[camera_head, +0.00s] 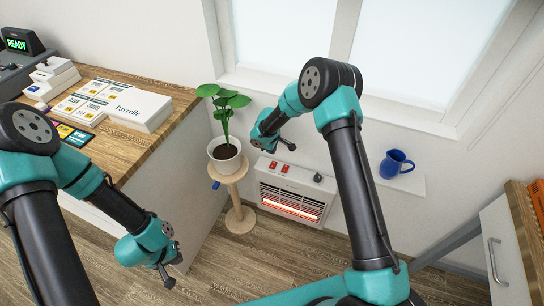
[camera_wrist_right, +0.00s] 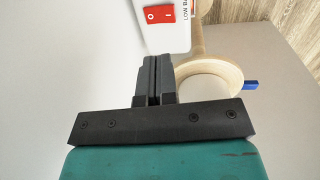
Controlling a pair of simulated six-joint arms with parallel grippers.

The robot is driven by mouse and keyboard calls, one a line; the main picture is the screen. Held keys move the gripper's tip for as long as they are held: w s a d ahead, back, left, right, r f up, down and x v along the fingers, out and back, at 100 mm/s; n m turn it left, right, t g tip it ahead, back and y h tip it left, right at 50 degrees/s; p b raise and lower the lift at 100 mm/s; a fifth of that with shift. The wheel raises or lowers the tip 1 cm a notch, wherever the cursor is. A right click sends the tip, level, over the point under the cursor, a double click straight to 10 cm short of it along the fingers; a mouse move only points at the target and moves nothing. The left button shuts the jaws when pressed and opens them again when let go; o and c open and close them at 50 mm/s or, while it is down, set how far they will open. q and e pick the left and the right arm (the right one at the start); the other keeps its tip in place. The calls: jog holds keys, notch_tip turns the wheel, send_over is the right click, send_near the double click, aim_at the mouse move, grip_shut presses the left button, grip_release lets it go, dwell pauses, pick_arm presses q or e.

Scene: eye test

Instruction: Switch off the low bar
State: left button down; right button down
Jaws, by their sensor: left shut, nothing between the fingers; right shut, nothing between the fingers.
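The white heater (camera_head: 292,192) is by the wall under the window, with orange glow behind its grille. Two red switches show on its top, a left one (camera_head: 272,164) and a right one (camera_head: 284,169). In the right wrist view, a red rocker switch (camera_wrist_right: 158,14) marked O and I has a partly cut-off label starting "LOW B". Which side is pressed is unclear. My right gripper (camera_head: 290,144) is shut and empty above the heater; its fingertips (camera_wrist_right: 155,58) point toward the rocker, contact unclear. My left gripper (camera_head: 167,276) is shut and empty, low beside the counter.
A potted plant (camera_head: 225,150) on a wooden stand (camera_head: 238,215) is just left of the heater. A black knob (camera_head: 318,177) is on the heater's top right. A blue mug (camera_head: 396,164) is on a ledge at right. A wooden counter (camera_head: 120,150) holds boxes.

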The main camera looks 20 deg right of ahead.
notch_tip(320, 180, up, 8)
jog(key=shift+s+a+f, duration=0.15)
jog(key=shift+s+a, duration=0.1)
jog(key=shift+s, duration=0.15)
jog(key=s+f+m+g+y, duration=0.1)
jog(key=s+f+m+y, duration=0.1)
jog(key=s+f, duration=0.45)
jog(key=s+f+m+y, duration=0.2)
jog(key=s+f+m, duration=0.1)
jog(key=s, duration=0.6)
jog(key=s+d+f+m, duration=0.1)
jog(key=s+d+m, duration=0.1)
jog(key=s, duration=0.7)
jog(key=s+d+f+m, duration=0.1)
jog(key=s+m, duration=0.4)
jog(key=s, duration=0.4)
jog(key=shift+s+d+m+t+y, duration=0.3)
jog(key=shift+d, duration=0.1)
